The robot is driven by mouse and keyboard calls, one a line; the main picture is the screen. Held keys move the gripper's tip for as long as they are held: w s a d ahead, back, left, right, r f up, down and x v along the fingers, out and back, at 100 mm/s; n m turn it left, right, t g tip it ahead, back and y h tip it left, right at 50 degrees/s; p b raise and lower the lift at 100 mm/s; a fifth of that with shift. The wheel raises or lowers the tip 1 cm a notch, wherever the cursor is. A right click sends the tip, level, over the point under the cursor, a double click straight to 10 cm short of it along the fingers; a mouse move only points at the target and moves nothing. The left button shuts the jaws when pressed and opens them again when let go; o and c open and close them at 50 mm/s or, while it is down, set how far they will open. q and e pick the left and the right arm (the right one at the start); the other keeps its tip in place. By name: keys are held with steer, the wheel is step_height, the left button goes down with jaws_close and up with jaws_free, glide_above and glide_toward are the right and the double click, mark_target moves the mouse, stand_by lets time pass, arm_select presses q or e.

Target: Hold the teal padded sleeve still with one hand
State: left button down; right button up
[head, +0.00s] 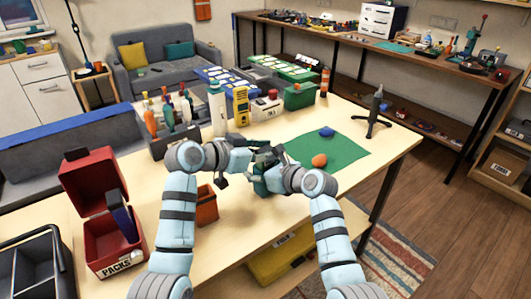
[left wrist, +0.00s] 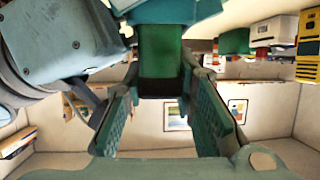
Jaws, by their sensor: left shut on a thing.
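The teal padded sleeve (head: 261,187) is between my two grippers above the near part of the table, partly hidden by them. In the left wrist view it shows as a green-teal block (left wrist: 160,52) between the finger ends. My left gripper (head: 254,167) reaches it from the left and is shut on it; its two ribbed fingers (left wrist: 158,90) stand on either side of it. My right gripper (head: 275,162) is close beside it from the right. Its fingers are small and overlapped, so I cannot tell whether they are open or shut.
A green mat (head: 336,151) holds a blue piece (head: 326,132) and an orange piece (head: 319,160). A small black stand (head: 377,113) is at the right. An open red box (head: 104,240) and a brown-orange bin (head: 206,208) are at the left. Bottles and tools line the back.

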arm_select(q)
steer(key=shift+r, duration=1.2)
arm_select(e)
steer(key=shift+f, duration=0.15)
arm_select(q)
steer(key=shift+d+r, duration=0.1)
steer(key=shift+r, duration=0.9)
arm_select(e)
steer(key=shift+s+f, duration=0.1)
steer(key=shift+f, duration=0.15)
arm_select(q)
steer(key=shift+r, duration=3.2)
arm_select(e)
steer(key=shift+r, duration=0.15)
steer(key=o, duration=1.2)
steer(key=shift+c, duration=0.2)
steer(key=shift+o, duration=1.2)
arm_select(q)
steer(key=shift+f, duration=0.1)
arm_select(e)
steer(key=shift+a+r, duration=0.1)
